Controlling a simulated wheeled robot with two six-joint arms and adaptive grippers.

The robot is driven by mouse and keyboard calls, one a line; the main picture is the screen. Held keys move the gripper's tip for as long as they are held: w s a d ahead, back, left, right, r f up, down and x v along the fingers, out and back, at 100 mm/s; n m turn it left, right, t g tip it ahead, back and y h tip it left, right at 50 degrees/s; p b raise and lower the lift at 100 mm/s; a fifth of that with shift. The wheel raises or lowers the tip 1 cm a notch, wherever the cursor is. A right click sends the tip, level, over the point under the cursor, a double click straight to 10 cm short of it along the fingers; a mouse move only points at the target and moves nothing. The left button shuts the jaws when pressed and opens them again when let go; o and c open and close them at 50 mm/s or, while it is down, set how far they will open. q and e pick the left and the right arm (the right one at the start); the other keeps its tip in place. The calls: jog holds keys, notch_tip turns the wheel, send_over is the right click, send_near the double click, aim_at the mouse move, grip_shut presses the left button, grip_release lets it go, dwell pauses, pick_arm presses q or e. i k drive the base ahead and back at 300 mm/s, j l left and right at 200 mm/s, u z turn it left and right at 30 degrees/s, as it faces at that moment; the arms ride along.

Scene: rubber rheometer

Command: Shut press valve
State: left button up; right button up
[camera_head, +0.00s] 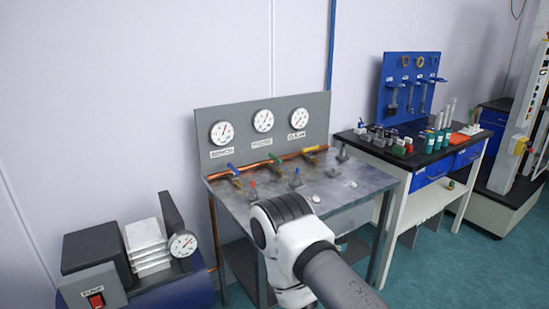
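The gauge panel (239,107) stands at the back of a metal table and carries three round dials. The label under the middle dial (263,121) looks like PRESS, though it is small and blurred. Below the panel a copper pipe (255,167) carries three valves. Neither gripper shows. My white and grey arm covers the table's front edge.
Several small fittings with coloured tips stand on the metal table (345,190). A machine with a red switch (96,301) and a gauge is at lower left. A dark-topped bench (400,155) with bottles and a blue tool board (410,75) stands to the right.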

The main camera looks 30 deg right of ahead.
aim_at(280, 160)
jog(key=i+l, duration=0.1)
jog(key=l, duration=0.35)
jog(key=i+l, duration=0.1)
jog(key=l, duration=0.3)
jog(key=i+l, duration=0.1)
jog(key=l, duration=0.35)
jog(key=l+u, duration=0.1)
jog(key=l, duration=0.3)
jog(key=i, duration=0.05)
